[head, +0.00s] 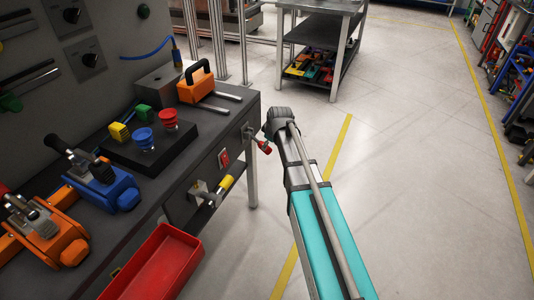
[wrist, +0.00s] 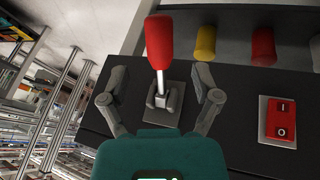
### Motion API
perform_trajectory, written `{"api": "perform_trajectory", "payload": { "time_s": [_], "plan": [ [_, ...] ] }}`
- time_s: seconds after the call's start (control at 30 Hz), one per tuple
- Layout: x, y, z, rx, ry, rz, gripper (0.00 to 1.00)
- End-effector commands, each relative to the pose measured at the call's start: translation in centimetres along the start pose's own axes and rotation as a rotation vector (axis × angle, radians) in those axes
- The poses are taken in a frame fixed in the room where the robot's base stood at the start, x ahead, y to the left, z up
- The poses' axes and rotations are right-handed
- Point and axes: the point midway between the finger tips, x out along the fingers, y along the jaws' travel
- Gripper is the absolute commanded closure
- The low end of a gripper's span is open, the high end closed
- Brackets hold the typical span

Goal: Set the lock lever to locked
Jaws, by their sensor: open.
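A lever with a red grip (wrist: 159,42) rises from a grey slotted base plate (wrist: 175,112) on the dark bench front in the wrist view. I take it to be the lock lever; no label is readable. It also shows in the head view, where its red grip (head: 263,147) sticks out from the bench front. My gripper (wrist: 158,85) is open, with one finger on each side of the lever and gaps between them and the shaft. In the head view my arm's dark end is beside the lever, and the fingers cannot be made out.
A red rocker switch (wrist: 277,118) is right of the lever in the wrist view. A yellow handle (wrist: 205,43) and a red handle (wrist: 264,47) stand nearby. A red tray (head: 160,262) sits at the bench front. The floor to the right is clear.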

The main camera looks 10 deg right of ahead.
Motion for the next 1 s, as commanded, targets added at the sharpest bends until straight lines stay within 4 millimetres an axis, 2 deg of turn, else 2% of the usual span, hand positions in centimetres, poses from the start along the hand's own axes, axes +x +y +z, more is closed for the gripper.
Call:
{"api": "perform_trajectory", "payload": {
  "time_s": [0.03, 0.6, 1.0],
  "plan": [
    [0.9, 0.0, 0.1, 0.000, 0.000, 0.000, 0.19],
    [5.6, 0.0, 0.1, 0.000, 0.000, 0.000, 0.19],
    [7.3, 0.0, 0.1, 0.000, 0.000, 0.000, 0.19]
  ]
}}
